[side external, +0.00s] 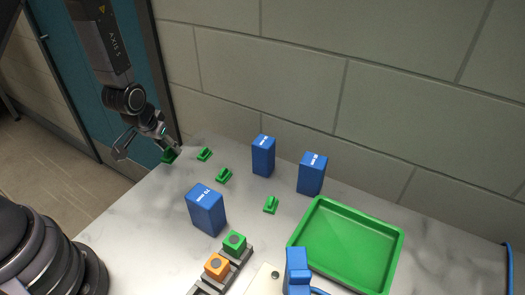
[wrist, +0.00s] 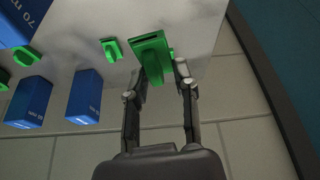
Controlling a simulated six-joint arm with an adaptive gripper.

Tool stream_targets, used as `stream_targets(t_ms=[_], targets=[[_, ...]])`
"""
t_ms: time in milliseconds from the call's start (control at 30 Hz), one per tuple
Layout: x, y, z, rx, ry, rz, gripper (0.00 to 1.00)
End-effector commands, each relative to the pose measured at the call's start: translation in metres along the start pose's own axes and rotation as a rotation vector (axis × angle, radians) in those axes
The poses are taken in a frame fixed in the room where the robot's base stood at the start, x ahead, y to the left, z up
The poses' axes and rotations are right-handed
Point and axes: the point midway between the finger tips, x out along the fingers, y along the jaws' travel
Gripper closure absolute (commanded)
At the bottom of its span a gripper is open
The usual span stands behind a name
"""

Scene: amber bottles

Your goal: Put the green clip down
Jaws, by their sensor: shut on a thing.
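My gripper (side external: 167,148) is at the far left corner of the table, pointing down. It is shut on a green clip (wrist: 152,52), which shows between the two fingertips in the wrist view. In the side view the held clip (side external: 169,157) is a small green shape, partly hidden by the fingers, close to the table edge. I cannot tell whether it touches the tabletop. Other green clips lie loose on the table: one (side external: 204,154) just right of my gripper, one (side external: 224,175) farther right, and one (side external: 271,204) near the tray.
Blue boxes (side external: 263,157), (side external: 311,175) and (side external: 206,210) stand on the marble table. A green tray (side external: 398,238) lies at the right. A rack at the front holds a green block (side external: 234,243) and an orange block (side external: 216,265). A tiled wall runs behind the table.

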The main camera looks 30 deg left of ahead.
Motion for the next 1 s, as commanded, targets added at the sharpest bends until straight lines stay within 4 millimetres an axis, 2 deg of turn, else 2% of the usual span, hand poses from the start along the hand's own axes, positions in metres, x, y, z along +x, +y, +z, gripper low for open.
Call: stream_targets(t_ms=[167,233,333,467,633,767,900,1000], targets=[[-0.031,0.003,-0.031,0.094,0.008,0.055,0.92],[-0.041,0.011,-0.044,0.161,0.008,0.074,0.92],[-0.043,0.038,-0.059,0.259,0.003,0.100,0.92],[-0.034,0.080,-0.068,0.351,-0.002,0.132,0.92],[-0.018,0.153,-0.067,0.475,-0.005,0.182,0.92],[-0.006,0.224,-0.053,0.584,-0.006,0.228,0.92],[0.003,0.298,-0.025,0.701,-0.007,0.275,0.92],[0.006,0.343,0.001,0.774,-0.008,0.304,0.92]])
